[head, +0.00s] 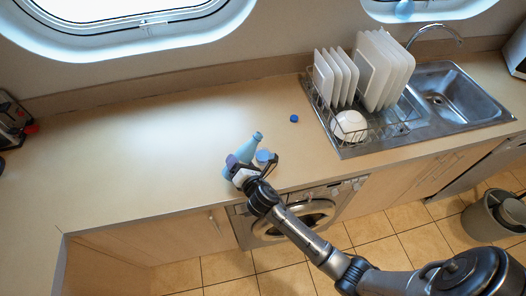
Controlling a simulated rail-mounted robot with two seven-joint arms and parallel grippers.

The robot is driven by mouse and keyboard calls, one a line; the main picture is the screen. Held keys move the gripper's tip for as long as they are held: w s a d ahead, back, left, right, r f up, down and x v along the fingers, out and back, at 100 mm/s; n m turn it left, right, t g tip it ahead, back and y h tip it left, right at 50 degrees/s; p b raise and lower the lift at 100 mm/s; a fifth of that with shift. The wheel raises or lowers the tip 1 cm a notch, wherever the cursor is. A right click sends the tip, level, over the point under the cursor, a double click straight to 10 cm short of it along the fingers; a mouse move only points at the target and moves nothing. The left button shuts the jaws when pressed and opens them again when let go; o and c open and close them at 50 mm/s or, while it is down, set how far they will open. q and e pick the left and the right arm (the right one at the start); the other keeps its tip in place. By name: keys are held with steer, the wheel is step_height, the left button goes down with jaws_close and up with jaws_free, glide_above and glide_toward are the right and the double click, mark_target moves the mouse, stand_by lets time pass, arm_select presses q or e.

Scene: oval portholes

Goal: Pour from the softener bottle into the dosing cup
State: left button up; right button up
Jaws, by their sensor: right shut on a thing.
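The softener bottle (246,151) is light blue and stands out near the front edge of the counter. Its neck points to the upper right and it looks tilted, though I cannot tell by how much. My right gripper (252,172) is shut on the bottle and hides part of its lower body. A small pale blue cup (263,157), which seems to be the dosing cup, is just right of the bottle, close to the gripper's finger. I cannot see inside it, nor any liquid. My left gripper is not in view.
A small dark blue cap (294,118) lies on the counter (130,150) behind the bottle. A dish rack (345,142) with white plates and a bowl is at the right, before the sink (460,98). A dark appliance (12,122) is far left. The counter between is clear.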

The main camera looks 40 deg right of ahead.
mark_target(241, 152)
steer(key=shift+d+r+n+p, duration=0.3)
steer(key=shift+d+r+n, duration=0.1)
steer(key=shift+n, duration=0.6)
steer(key=n, duration=0.2)
steer(key=shift+n+t+h+p, duration=0.3)
steer(key=shift+n+h+p, duration=0.05)
steer(key=shift+n+h, duration=0.05)
steer(key=n, duration=0.3)
steer(key=shift+d+f+t, duration=0.15)
steer(key=shift+d+t, duration=0.05)
steer(key=shift+t, duration=0.2)
steer(key=shift+r+n+p, duration=0.3)
steer(key=shift+r+p, duration=0.05)
steer(key=shift+p, duration=0.15)
step_height(241, 152, up, 5)
steer(key=p, duration=0.5)
steer(key=shift+r, duration=0.15)
